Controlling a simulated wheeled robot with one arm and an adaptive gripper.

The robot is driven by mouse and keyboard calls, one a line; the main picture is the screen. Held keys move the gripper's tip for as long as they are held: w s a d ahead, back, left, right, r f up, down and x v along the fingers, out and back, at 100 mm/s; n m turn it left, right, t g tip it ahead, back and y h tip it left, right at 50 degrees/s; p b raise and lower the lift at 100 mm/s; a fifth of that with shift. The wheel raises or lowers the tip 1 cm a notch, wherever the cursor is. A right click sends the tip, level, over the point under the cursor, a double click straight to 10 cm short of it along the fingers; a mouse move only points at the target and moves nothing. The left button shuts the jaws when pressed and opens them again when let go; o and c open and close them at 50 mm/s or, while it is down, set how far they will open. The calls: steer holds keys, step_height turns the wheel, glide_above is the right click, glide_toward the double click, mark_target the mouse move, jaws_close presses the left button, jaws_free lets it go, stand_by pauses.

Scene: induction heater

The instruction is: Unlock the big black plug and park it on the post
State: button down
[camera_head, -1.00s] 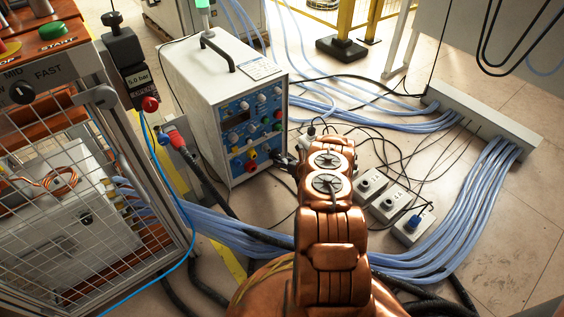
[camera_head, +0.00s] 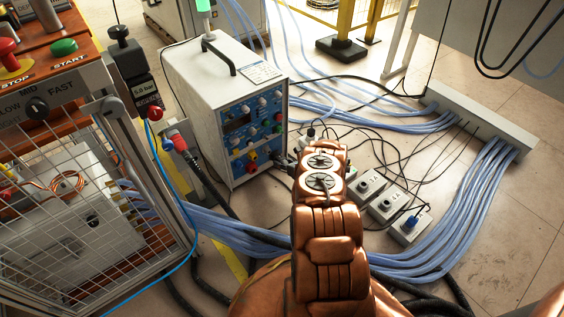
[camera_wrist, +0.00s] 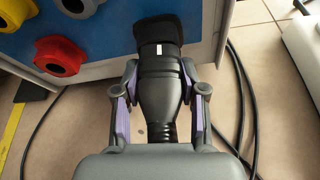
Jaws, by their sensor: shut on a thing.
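The big black plug (camera_wrist: 158,95) fills the middle of the wrist view. Its square flange is against the blue front panel (camera_wrist: 112,35) of the white power unit, and its ribbed lower end runs toward my wrist. My gripper (camera_wrist: 160,85) is shut on the plug body, with one purple-lined finger on each side. In the head view, my arm hides most of the gripper and plug, low at the right of the white unit (camera_head: 205,100). I cannot make out whether the plug is locked, and I cannot pick out the post with certainty.
Red (camera_wrist: 60,55) and yellow (camera_wrist: 14,12) connectors sit left of the plug. A thin black cable (camera_wrist: 240,90) loops at its right. Small grey boxes (camera_head: 385,203), blue hoses (camera_head: 470,215) and loose cables cover the floor at right. A mesh cage (camera_head: 85,210) stands at left.

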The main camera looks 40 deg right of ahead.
steer(key=shift+w+a+n+p, duration=0.1)
steer(key=shift+a+n+p, duration=0.15)
steer(key=shift+p, duration=0.55)
steer(key=shift+h, duration=0.3)
steer(key=c, duration=0.6)
jaws_free()
steer(key=shift+d, duration=0.15)
steer(key=shift+s+d, duration=0.1)
steer(key=shift+s, duration=0.1)
steer(key=shift+s+r, duration=0.15)
steer(key=shift+v, duration=5.7)
